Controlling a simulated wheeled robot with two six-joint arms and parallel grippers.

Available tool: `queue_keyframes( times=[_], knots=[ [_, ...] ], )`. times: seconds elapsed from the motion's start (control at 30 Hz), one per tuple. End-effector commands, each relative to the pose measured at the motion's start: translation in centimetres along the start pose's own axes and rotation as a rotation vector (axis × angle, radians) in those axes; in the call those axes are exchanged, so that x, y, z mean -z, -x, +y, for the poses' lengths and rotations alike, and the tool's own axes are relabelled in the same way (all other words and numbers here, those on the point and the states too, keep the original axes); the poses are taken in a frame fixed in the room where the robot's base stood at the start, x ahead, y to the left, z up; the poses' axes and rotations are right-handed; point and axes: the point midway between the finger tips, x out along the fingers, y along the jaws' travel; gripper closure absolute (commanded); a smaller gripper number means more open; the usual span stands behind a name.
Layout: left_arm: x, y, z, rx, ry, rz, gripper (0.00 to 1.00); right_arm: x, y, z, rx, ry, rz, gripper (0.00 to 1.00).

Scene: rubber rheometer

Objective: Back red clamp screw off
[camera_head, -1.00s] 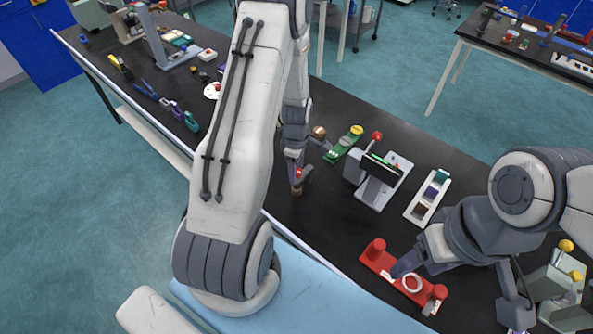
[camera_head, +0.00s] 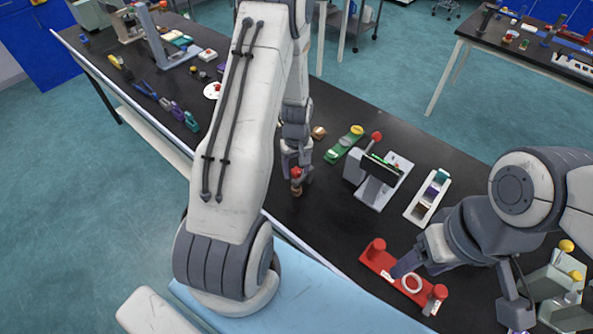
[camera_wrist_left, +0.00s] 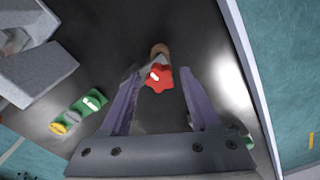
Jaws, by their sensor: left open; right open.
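A red star-shaped knob (camera_wrist_left: 159,79) on a brown-copper body (camera_wrist_left: 158,50) sits between my open left fingers in the left wrist view. It also shows in the head view as a small red top (camera_head: 296,171) on a brownish piece. My left gripper (camera_head: 297,172) is open around the knob, low over the black table. In the wrist view, gaps show between the knob and the purple-grey fingers (camera_wrist_left: 160,105). My right gripper (camera_head: 460,285) is open, with one finger over a red base (camera_head: 377,262) that carries a white ring (camera_head: 412,283).
A green piece with a yellow knob (camera_head: 345,144), a grey device with a red ball lever (camera_head: 382,180) and a white tray of coloured blocks (camera_head: 428,197) stand to the right. A small brown knob (camera_head: 318,132) is close behind my left gripper. The table's front edge is nearby.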

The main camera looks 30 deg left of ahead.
Motion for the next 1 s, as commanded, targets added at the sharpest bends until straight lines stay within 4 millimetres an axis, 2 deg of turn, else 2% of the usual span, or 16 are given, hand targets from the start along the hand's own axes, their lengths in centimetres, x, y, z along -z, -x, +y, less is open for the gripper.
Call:
queue_keyframes(
  times=[0.17, 0.3, 0.33, 0.47, 0.8, 1.0],
  knots=[
    [0.01, 0.01, 0.0, 0.0, -0.002, 0.0, 0.37, 0.0, 0.0, 0.0, 0.0, 0.0, 0.0, 0.36],
    [0.0, 0.0, 0.0, 0.0, -0.001, 0.0, 0.91, 0.0, 0.0, 0.0, 0.0, 0.0, 0.0, 0.36],
    [0.0, 0.0, 0.0, 0.0, -0.001, 0.0, 1.0, 0.0, 0.0, 0.0, 0.0, 0.0, 0.0, 0.36],
    [0.0, 0.0, 0.0, 0.0, 0.017, 0.0, 1.0, 0.0, 0.0, 0.0, 0.0, 0.0, 0.0, 0.36],
    [-0.01, -0.01, -0.02, 0.0, 0.382, 0.0, 1.0, 0.0, 0.03, 0.0, 0.0, 0.0, 0.0, 0.36],
    [-0.01, -0.01, -0.02, 0.0, 0.405, 0.0, 1.0, 0.0, 0.03, 0.0, 0.0, 0.0, 0.0, 0.36]
  ],
)
